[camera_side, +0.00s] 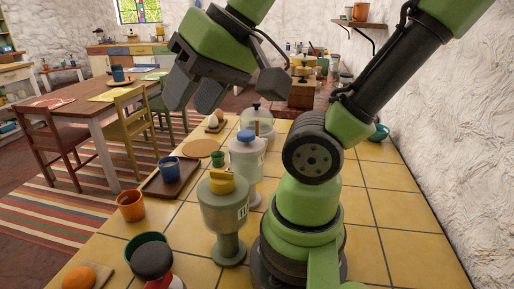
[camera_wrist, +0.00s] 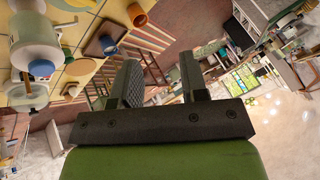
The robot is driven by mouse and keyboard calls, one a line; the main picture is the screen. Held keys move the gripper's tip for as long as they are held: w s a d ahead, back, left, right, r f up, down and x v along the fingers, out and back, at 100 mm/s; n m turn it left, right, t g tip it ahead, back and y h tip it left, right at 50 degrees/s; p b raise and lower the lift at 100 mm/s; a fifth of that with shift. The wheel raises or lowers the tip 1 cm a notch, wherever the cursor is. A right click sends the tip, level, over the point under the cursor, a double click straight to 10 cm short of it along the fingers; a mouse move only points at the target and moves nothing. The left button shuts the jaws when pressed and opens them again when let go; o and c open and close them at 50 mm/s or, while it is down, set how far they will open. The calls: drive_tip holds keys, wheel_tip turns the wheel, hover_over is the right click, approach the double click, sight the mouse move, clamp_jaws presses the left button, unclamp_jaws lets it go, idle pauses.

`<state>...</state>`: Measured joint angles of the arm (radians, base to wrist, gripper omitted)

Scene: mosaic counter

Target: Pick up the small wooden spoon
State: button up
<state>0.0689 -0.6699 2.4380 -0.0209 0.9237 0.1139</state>
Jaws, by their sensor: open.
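I cannot make out the small wooden spoon for certain in either view. A thin upright orange-brown piece (camera_side: 257,128) shows by the clear dome on the counter, too small to identify. My gripper (camera_side: 194,93) is raised in the air above the far left part of the counter, tilted and away from the objects there. In the wrist view my gripper (camera_wrist: 160,72) has its two dark fingers apart, with nothing between them.
The yellow tiled counter (camera_side: 385,205) holds two lidded dispensers (camera_side: 223,205) (camera_side: 245,165), an orange cup (camera_side: 131,206), a blue mug (camera_side: 169,170) on a brown tray, a round wooden board (camera_side: 201,148) and a clear dome (camera_side: 252,117). A white wall (camera_side: 445,130) bounds the right.

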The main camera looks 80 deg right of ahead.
drive_tip(key=w+d+m+g+h, duration=0.2)
drive_tip(key=w+d+m, duration=0.4)
drive_tip(key=d+m, duration=0.45)
drive_tip(key=m+g, duration=0.5)
drive_tip(key=m, duration=1.7)
hover_over(257, 130)
wheel_tip(257, 130, down, 14)
drive_tip(key=shift+n+y, duration=0.25)
drive_tip(key=shift+y, duration=0.05)
drive_tip(key=f, duration=0.6)
drive_tip(key=shift+d, duration=0.25)
clamp_jaws()
